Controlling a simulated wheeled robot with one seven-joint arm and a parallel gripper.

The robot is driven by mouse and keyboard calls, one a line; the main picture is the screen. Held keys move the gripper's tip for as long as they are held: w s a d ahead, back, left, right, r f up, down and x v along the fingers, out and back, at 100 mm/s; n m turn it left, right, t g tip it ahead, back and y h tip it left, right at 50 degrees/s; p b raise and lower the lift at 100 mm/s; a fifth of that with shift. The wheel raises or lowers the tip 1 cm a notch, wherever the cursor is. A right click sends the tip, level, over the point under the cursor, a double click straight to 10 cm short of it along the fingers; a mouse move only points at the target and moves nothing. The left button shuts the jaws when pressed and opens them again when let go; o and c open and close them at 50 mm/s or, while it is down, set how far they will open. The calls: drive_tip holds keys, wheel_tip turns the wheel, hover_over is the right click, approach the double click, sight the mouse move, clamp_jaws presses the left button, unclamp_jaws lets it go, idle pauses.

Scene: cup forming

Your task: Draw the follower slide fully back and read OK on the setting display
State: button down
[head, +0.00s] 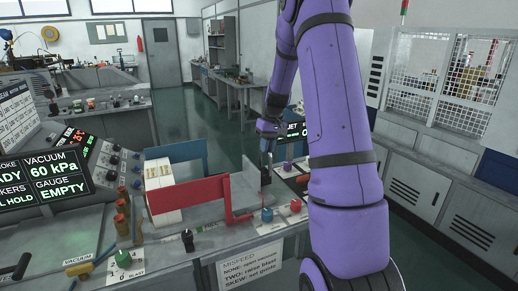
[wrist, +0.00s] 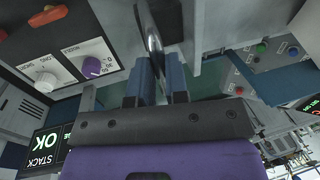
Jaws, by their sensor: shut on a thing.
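My gripper (head: 266,150) is at the end of the purple arm, pointing down over the machine bed beside a grey upright plate (head: 248,174). In the wrist view its fingers (wrist: 161,78) are closed on a thin, dark, rounded metal piece (wrist: 152,30), apparently the follower slide's handle. How far back the slide stands cannot be told. A black display (wrist: 45,148) at the lower left of the wrist view reads STACK and OK in green, with its other text cut off. In the head view a black display (head: 294,131) is mostly hidden behind my arm.
A red side plate (head: 188,196) and a blue one (head: 176,154) flank a white stack (head: 160,180) left of my gripper. The console screen (head: 59,174) reads VACUUM 60 kPa and GAUGE EMPTY. Knobs (wrist: 92,66) show beside the fingers. The aisle floor (head: 212,122) behind is clear.

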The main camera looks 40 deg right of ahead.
drive_tip(key=shift+d+r, duration=0.1)
drive_tip(key=shift+d, duration=0.2)
drive_tip(key=c, duration=1.1)
unclamp_jaws()
drive_tip(key=shift+s+d, duration=0.1)
drive_tip(key=shift+d, duration=0.05)
drive_tip(key=r, duration=0.3)
drive_tip(key=d+r, duration=0.1)
drive_tip(key=r, duration=0.6)
drive_tip(key=shift+s+d+r, duration=0.25)
drive_tip(key=shift+s+d, duration=0.05)
drive_tip(key=shift+d, duration=0.1)
